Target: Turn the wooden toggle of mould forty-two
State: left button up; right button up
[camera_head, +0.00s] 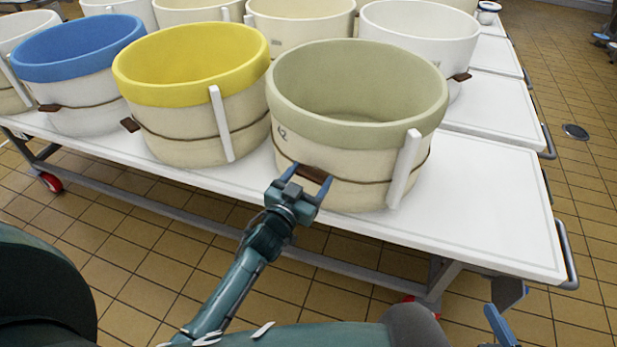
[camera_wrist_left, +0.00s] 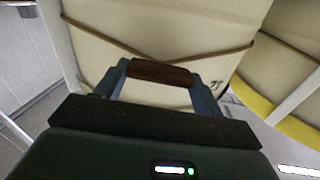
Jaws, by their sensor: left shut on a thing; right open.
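Mould forty-two (camera_head: 330,150) is the cream tub with a grey-green rim at the table's front; its side mark is small. Its dark brown wooden toggle (camera_head: 313,173) lies level on the cord round its wall. My left gripper (camera_head: 307,178) is shut on this toggle, one blue finger at each end. In the left wrist view the toggle (camera_wrist_left: 158,72) spans between the fingertips, with the cord crossing behind it. My right gripper (camera_head: 499,325) shows only as a blue part at the bottom right edge, away from the mould, open.
A yellow-rimmed mould (camera_head: 190,75) stands close on the left, with a blue-rimmed one (camera_head: 80,50) beyond. A white upright strip (camera_head: 404,168) stands on mould forty-two's right side. The white table (camera_head: 490,215) is bare to the right.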

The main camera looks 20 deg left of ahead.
pick_arm(q)
jog(key=m, duration=0.7)
jog(key=shift+d+f+m, duration=0.1)
jog(key=shift+m, duration=0.3)
jog(key=m+b, duration=0.1)
jog(key=m, duration=0.3)
jog(key=shift+f, duration=0.1)
jog(key=m+b, duration=0.1)
jog(key=m, duration=0.3)
jog(key=shift+m, duration=0.5)
pick_arm(e)
jog(key=shift+w+a+f+n, duration=0.15)
jog(key=shift+a+f+n, duration=0.05)
jog(key=shift+f, duration=0.4)
jog(key=shift+w+a+f+n, duration=0.1)
jog(key=shift+a+f+n, duration=0.1)
jog(key=shift+f, duration=0.4)
jog(key=shift+a, duration=0.1)
pick_arm(q)
jog(key=o, duration=1)
jog(key=shift+s, duration=0.1)
